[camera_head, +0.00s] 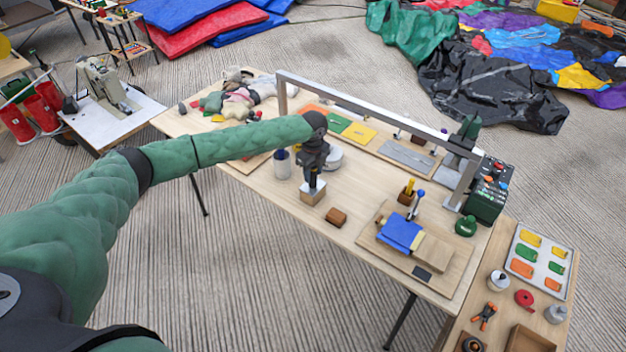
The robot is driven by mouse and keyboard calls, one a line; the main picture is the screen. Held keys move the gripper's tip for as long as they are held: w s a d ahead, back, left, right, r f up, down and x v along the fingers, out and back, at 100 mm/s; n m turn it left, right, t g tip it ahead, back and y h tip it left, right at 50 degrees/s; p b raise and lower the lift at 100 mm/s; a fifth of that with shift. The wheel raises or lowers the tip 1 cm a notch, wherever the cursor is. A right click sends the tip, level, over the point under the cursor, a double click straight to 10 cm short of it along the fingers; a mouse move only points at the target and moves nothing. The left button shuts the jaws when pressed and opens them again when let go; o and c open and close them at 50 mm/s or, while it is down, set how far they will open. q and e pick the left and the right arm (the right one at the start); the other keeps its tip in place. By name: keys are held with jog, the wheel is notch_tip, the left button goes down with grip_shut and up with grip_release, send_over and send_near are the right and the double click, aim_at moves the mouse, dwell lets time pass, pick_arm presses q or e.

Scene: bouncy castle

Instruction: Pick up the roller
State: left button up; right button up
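My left gripper (313,172) points down over the worktable (350,235), above a small wooden block with a pale top (313,195). Another wooden block (405,198) to the right holds a yellow-handled tool (409,186). My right gripper is not in view.
A grey metal frame (370,105) spans the table's back. A blue-covered press board (400,233) lies right of a small brown block (336,217). A grey jar (282,164) stands left of the gripper. A side table (568,330) holds a tray of coloured patches (540,258).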

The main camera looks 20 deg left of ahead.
pick_arm(q)
jog(key=c, duration=0.7)
jog(key=shift+r, duration=0.1)
